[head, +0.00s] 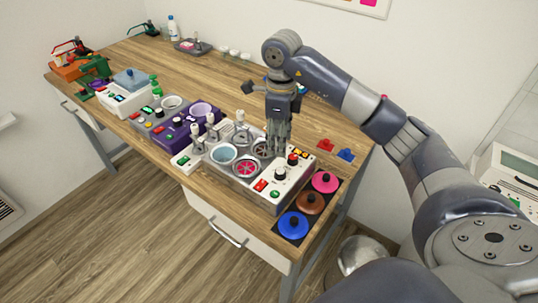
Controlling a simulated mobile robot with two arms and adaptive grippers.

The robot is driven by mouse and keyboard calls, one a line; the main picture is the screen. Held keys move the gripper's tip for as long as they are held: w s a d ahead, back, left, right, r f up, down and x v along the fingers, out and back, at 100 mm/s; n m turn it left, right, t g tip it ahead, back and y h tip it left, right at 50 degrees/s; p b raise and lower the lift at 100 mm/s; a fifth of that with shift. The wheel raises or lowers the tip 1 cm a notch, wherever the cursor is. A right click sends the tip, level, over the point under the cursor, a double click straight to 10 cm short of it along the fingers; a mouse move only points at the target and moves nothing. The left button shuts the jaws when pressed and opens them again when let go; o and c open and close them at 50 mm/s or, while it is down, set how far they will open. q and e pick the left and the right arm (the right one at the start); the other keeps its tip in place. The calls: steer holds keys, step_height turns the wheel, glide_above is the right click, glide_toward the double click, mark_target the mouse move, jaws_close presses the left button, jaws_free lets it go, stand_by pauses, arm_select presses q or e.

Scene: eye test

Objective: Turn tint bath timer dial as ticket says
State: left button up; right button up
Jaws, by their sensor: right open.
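The tint bath (222,184) is a white unit with several round wells, one holding light blue liquid and others showing red. A black dial (280,173) stands on its right-hand panel, with a smaller red-topped knob (292,158) behind it. I cannot read the dial's marks, nor tell which knob is the timer. My right gripper (277,151) points down, open, just behind the dial and over the back right of the bath. It hides part of the rear wells. I cannot make out a ticket. My left gripper is out of view.
Pink, brown and blue lids (293,226) lie on a dark mat at the front right corner. Small red (325,145) and blue (346,155) items lie behind them. A purple unit (178,138) stands left of the bath.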

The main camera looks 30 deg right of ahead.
steer(key=p, duration=0.2)
glide_above(280, 170)
steer(key=f, duration=0.5)
steer(key=shift+s+f, duration=0.2)
steer(key=shift+s, duration=0.2)
steer(key=f, duration=0.1)
steer(key=f+p, duration=0.1)
steer(key=f, duration=0.1)
steer(key=shift+w, duration=0.3)
steer(key=shift+f, duration=0.9)
steer(key=shift+c, duration=0.2)
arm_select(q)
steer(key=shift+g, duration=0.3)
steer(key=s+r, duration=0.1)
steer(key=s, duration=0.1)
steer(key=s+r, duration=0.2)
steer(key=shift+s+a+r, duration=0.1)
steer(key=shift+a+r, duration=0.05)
arm_select(e)
steer(key=c, duration=1)
